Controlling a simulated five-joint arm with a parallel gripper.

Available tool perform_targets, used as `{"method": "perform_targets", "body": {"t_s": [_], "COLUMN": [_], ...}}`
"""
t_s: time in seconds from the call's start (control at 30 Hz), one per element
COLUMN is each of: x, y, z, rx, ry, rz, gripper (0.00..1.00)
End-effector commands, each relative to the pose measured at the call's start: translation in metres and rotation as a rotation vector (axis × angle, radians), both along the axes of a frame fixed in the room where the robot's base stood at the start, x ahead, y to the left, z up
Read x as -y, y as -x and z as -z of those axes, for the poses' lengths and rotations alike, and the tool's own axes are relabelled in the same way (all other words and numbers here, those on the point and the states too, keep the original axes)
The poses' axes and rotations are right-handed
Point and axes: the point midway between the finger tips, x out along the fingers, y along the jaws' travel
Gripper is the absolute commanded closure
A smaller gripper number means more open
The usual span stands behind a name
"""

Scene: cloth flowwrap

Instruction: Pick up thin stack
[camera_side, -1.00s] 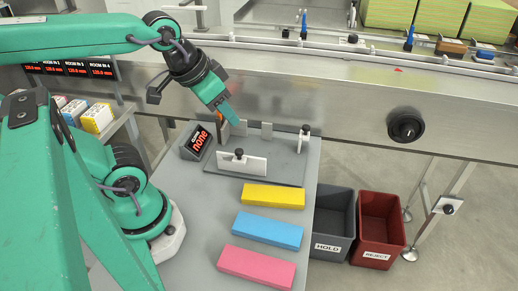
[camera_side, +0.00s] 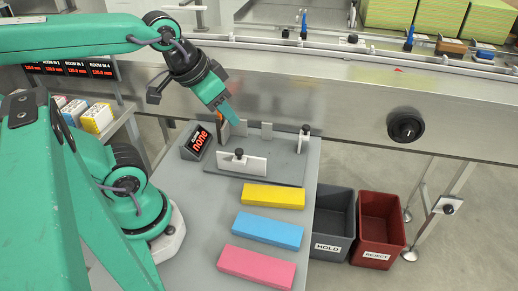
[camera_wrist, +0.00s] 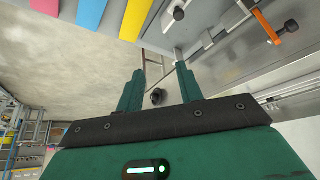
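No thing is marked as the thin stack, and I cannot tell which one it is. Three flat bars lie side by side on the grey table (camera_side: 195,225): yellow (camera_side: 273,196), blue (camera_side: 267,230) and pink (camera_side: 256,266). Their ends also show at the top left of the wrist view: yellow (camera_wrist: 136,14), blue (camera_wrist: 92,12) and pink (camera_wrist: 46,6). My gripper (camera_side: 230,116) hangs above the far end of the table, beyond the bars. In the wrist view my gripper (camera_wrist: 161,70) has its two fingers apart, with nothing between them.
A plate with white fences (camera_side: 242,163) and black knobs lies below my gripper. A small display (camera_side: 196,141) reads "none". A grey HOLD bin (camera_side: 334,215) and a red REJECT bin (camera_side: 380,220) stand right of the table. A steel conveyor (camera_side: 350,95) runs behind.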

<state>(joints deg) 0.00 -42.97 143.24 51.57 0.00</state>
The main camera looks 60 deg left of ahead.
Motion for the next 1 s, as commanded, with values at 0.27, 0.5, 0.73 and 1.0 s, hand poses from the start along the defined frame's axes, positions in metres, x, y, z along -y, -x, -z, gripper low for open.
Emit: {"method": "perform_targets", "body": {"t_s": [0.27,0.5,0.73,1.0], "x": [0.000,0.000,0.001,0.017], "y": [0.000,0.000,-0.001,-0.015], "z": [0.000,0.000,0.001,0.013], "rx": [0.000,0.000,-0.005,-0.063], "ry": [0.000,0.000,-0.001,-0.018], "rz": [0.000,0.000,0.008,0.103], "gripper": [0.42,0.24,0.24,0.24]}}
